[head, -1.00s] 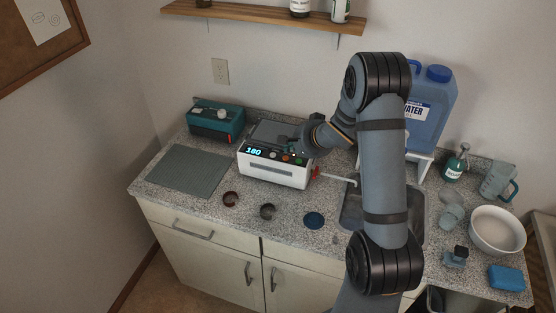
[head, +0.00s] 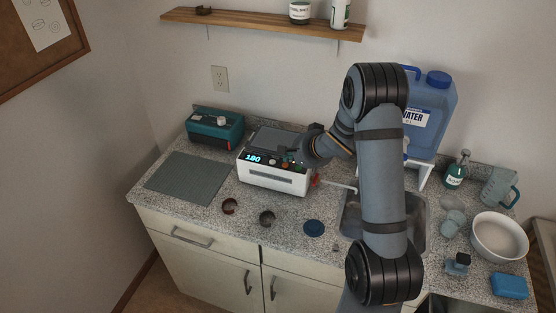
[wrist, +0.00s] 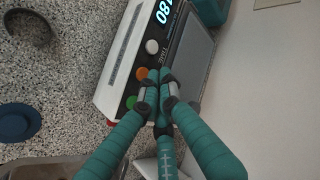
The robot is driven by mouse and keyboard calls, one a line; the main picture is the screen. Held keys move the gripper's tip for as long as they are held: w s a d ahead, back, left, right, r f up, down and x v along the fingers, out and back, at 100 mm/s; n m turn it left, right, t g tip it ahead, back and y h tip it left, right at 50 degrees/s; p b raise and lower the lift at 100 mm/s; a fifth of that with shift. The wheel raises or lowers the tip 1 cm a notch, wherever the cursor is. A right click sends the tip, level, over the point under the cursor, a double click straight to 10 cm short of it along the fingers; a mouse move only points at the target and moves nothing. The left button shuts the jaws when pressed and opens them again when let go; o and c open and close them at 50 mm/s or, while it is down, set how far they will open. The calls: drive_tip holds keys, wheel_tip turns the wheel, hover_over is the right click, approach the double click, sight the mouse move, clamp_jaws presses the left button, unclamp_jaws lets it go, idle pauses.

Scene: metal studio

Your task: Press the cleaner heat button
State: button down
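The cleaner (head: 272,176) is a white box with a grey lid, a black front panel and a lit display (head: 253,159) reading 180. In the wrist view its panel carries a white button (wrist: 152,46), an orange button (wrist: 142,73) and a green button (wrist: 131,102). The small lettering is too blurred to tell which is heat. My gripper (wrist: 160,76) has teal fingers with the tips drawn together, empty, just beside the orange button over the panel and lid edge. I cannot tell whether they touch. In the head view my gripper (head: 292,158) is over the panel's right end.
A teal device (head: 215,128) stands behind left, and a grey mat (head: 187,177) lies left. Small rings and a blue disc (head: 314,228) lie in front. The sink (head: 413,225), a blue water jug (head: 430,115) and a white bowl (head: 499,238) are right.

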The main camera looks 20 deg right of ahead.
drive_tip(key=shift+f, duration=0.1)
idle(0.5)
drive_tip(key=shift+f, duration=0.4)
drive_tip(key=shift+f+b, duration=0.1)
drive_tip(key=shift+b, duration=0.2)
idle(0.4)
drive_tip(key=shift+r+p, duration=0.6)
drive_tip(key=shift+p, duration=0.15)
wheel_tip(320, 180, up, 6)
drive_tip(key=p, duration=0.6)
